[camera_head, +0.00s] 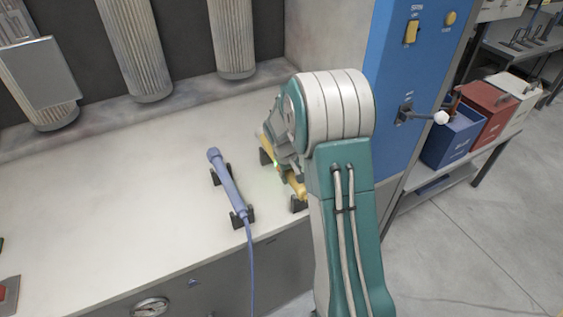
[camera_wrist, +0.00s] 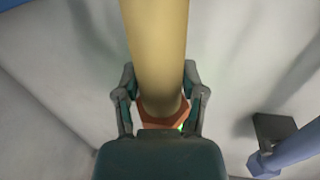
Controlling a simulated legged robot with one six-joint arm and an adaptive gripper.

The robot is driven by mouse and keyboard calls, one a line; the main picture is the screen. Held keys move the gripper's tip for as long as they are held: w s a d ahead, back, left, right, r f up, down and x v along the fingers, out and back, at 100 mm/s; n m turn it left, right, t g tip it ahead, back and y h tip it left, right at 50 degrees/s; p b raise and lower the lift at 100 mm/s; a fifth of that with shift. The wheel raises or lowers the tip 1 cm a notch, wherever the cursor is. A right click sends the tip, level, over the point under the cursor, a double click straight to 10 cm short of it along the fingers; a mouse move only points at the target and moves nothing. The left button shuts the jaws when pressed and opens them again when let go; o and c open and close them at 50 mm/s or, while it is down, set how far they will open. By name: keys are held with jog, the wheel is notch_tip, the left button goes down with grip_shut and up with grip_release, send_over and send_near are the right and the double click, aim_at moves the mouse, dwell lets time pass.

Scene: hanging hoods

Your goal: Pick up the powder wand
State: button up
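A yellow wand (camera_head: 294,182) lies at my gripper in the head view, near two black cradles on the counter, partly hidden by my arm. It fills the upper middle of the wrist view (camera_wrist: 158,50), with an orange part at its lower end. My gripper (camera_wrist: 160,72) has one finger on each side of it, close against its edges. Whether the fingers press on it cannot be told. In the head view my gripper (camera_head: 280,160) is mostly hidden by my wrist. A blue wand (camera_head: 228,180) with a cable rests in black cradles to the left; part of it shows in the wrist view (camera_wrist: 290,150).
Ribbed filter cylinders (camera_head: 135,45) hang along the back. A blue panel (camera_head: 385,95) with switches and a white-knobbed lever stands to the right. Colored bins (camera_head: 485,108) sit on a shelf beyond.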

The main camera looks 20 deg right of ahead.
grip_shut()
jog(key=shift+r, duration=0.4)
jog(key=r, duration=0.3)
jog(key=shift+s, duration=0.25)
jog(key=s+r, duration=0.4)
jog(key=shift+r, duration=0.4)
jog(key=s+r, duration=0.9)
jog(key=shift+s+d+r, duration=0.15)
jog(key=shift+s+r, duration=0.05)
jog(key=shift+s, duration=0.05)
